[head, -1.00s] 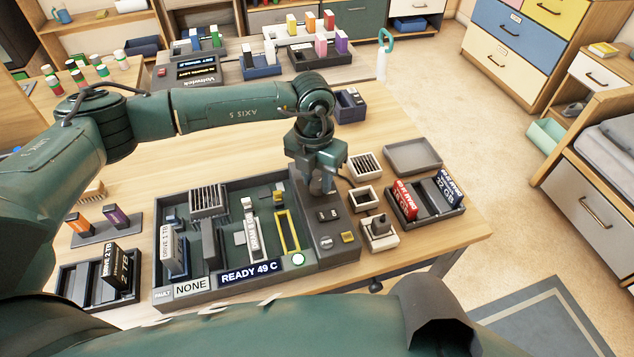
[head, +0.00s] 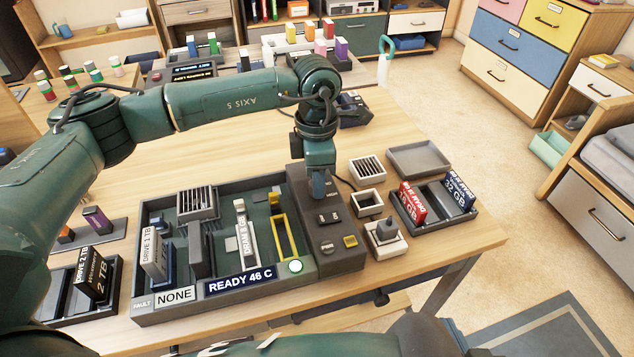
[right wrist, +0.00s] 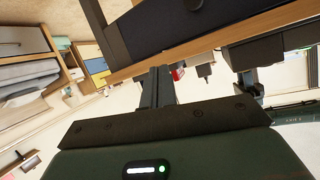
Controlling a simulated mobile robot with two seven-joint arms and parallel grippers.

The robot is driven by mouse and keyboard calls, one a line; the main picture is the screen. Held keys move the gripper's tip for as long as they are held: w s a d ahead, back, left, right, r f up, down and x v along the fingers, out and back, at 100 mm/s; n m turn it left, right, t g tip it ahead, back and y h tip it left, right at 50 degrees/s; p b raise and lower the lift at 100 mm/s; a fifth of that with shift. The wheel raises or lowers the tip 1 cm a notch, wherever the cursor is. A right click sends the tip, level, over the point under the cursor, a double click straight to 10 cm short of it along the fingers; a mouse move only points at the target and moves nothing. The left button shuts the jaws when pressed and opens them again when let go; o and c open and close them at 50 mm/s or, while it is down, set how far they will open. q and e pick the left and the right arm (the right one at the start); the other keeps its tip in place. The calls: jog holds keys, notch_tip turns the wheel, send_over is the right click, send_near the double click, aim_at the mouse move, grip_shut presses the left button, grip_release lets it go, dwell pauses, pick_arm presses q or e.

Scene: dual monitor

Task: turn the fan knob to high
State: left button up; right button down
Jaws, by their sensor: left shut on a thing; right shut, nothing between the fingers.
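My left gripper (head: 319,186) points down onto the far end of the dark control panel (head: 335,258), at the right of the open computer case (head: 150,308). It is shut on the fan knob, which the fingers hide, so its setting cannot be read. The case display (head: 240,282) reads READY 46 C, and a round indicator (head: 296,266) beside it is lit whitish green. My right gripper (right wrist: 157,86) is shut and empty in the right wrist view, away from the panel and near the table edge.
Nearer on the panel are a switch pair (head: 328,218) and a yellow button (head: 350,241). Right of it stand small grey-white boxes (head: 367,203), a joystick-like block (head: 387,238), and a tray with red and blue modules (head: 440,222). A drive rack (head: 70,290) sits left.

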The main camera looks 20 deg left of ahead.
pick_arm(q)
jog(key=shift+m+b, duration=0.35)
jog(key=shift+m, duration=0.45)
jog(key=shift+r+m, duration=0.1)
jog(key=shift+m, duration=0.2)
pick_arm(e)
jog(key=shift+s+d+r+t, duration=0.2)
jog(key=shift+d+r+t, duration=0.1)
jog(key=shift+d, duration=0.05)
pick_arm(q)
jog(key=o, duration=1)
jog(key=shift+c, duration=0.2)
pick_arm(e)
jog(key=shift+s+f, duration=0.1)
jog(key=shift+f, duration=0.05)
pick_arm(q)
notch_tip(320, 180, up, 13)
jog(key=shift+w, duration=0.3)
pick_arm(e)
jog(key=shift+a+f, duration=0.1)
jog(key=shift+f, duration=0.05)
